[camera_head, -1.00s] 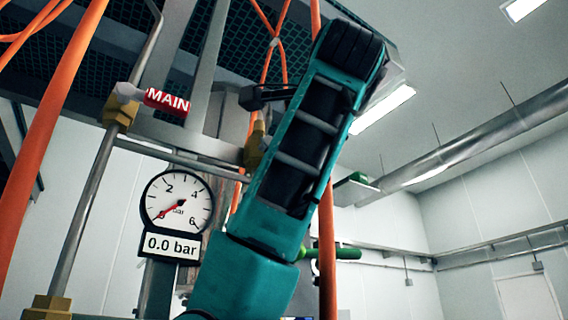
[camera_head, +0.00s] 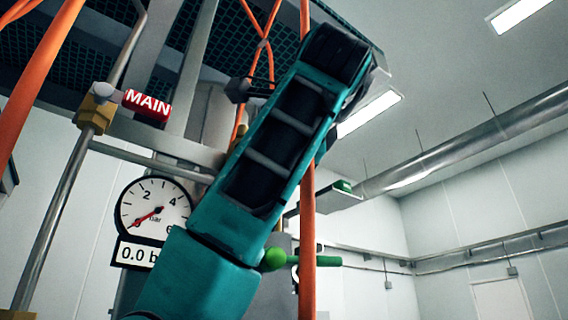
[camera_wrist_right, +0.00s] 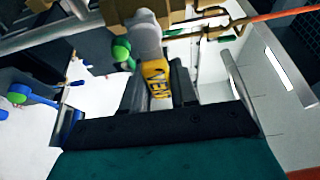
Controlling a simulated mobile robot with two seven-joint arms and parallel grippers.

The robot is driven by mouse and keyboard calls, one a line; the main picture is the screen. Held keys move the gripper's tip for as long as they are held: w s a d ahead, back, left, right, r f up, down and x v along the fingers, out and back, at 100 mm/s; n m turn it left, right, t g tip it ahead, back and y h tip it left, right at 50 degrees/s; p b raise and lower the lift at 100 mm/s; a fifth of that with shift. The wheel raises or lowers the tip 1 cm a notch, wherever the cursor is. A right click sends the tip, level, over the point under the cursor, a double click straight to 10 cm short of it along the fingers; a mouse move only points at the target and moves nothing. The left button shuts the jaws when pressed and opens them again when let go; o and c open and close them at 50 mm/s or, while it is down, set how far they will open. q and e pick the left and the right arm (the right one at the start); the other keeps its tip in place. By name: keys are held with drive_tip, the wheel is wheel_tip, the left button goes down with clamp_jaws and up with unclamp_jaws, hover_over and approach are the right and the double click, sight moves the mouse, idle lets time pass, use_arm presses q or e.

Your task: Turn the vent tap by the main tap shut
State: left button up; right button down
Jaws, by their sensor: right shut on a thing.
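The vent tap's yellow handle (camera_wrist_right: 158,80), lettered VENT, shows in the right wrist view below a grey hub (camera_wrist_right: 147,38). My right gripper (camera_wrist_right: 158,88) has its dark fingers on both sides of the handle and is shut on it. In the head view my teal right arm hides the vent tap, and only a dark part of my right gripper (camera_head: 240,89) shows past the arm. The main tap's red handle (camera_head: 147,105), lettered MAIN, lies sideways on its brass body (camera_head: 96,114), left of my arm. My left gripper is not in view.
A round gauge (camera_head: 153,195) stands below the main tap with its needle low; its display is partly covered by my arm. An orange pipe (camera_head: 307,230) rises close behind my right arm, and a green handle (camera_head: 318,261) sits beside it. The room to the right is open.

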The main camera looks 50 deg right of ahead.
drive_tip(key=c, duration=1)
unclamp_jaws()
drive_tip(key=shift+s, duration=0.1)
drive_tip(key=shift+o, duration=0.2)
drive_tip(key=b+v, duration=0.2)
drive_tip(key=v, duration=1)
drive_tip(key=shift+d, duration=0.1)
